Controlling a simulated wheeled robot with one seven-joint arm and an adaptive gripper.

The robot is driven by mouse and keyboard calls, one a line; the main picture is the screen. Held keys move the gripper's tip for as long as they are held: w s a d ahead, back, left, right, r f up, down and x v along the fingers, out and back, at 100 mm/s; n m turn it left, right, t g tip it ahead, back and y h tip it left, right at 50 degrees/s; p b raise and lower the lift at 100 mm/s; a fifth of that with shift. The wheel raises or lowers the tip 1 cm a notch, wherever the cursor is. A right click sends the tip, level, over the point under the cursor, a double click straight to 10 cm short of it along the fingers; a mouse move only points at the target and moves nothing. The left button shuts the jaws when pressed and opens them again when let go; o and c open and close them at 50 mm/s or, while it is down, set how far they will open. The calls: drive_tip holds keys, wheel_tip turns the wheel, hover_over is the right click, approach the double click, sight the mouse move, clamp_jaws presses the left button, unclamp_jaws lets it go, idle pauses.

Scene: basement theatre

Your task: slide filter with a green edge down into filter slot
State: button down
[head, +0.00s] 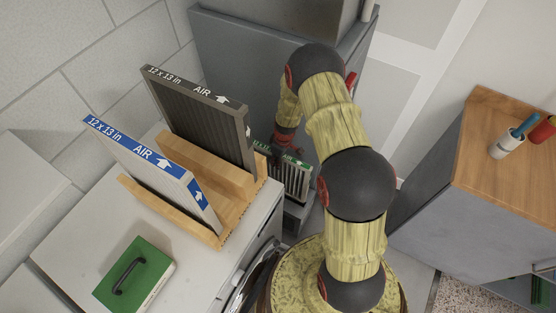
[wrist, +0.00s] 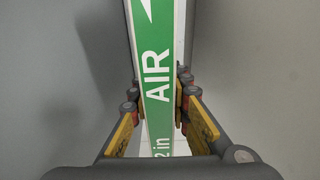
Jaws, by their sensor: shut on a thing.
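The filter with a green edge (head: 292,179) is upright, its pleated face showing beside the grey cabinet in the head view. Its green edge (wrist: 158,75), lettered "AIR", runs between my fingers in the wrist view. My gripper (head: 286,146) is shut on this edge from above; the fingers (wrist: 157,105) lie on both sides of it. The filter's left part is hidden behind the wooden rack. Its lower end is close to a dark grey housing (head: 298,216) low beside the cabinet. The slot opening is not clear, and I cannot tell whether the filter is inside it.
A wooden rack (head: 228,232) on a white appliance holds a black-edged filter (head: 205,118) and a blue-edged filter (head: 150,170). A green box (head: 134,275) with a handle lies nearby. A tall grey cabinet (head: 232,55) stands behind. A wood-topped cabinet (head: 500,165) is at right.

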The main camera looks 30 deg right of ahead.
drive_tip(key=shift+f+b, duration=2.85)
drive_tip(key=shift+f, duration=2)
drive_tip(key=c, duration=1.6)
unclamp_jaws()
wheel_tip(320, 180, up, 12)
hover_over(278, 172)
drive_tip(key=d, duration=0.1)
drive_tip(key=shift+d, duration=0.2)
drive_tip(key=shift+f, duration=0.15)
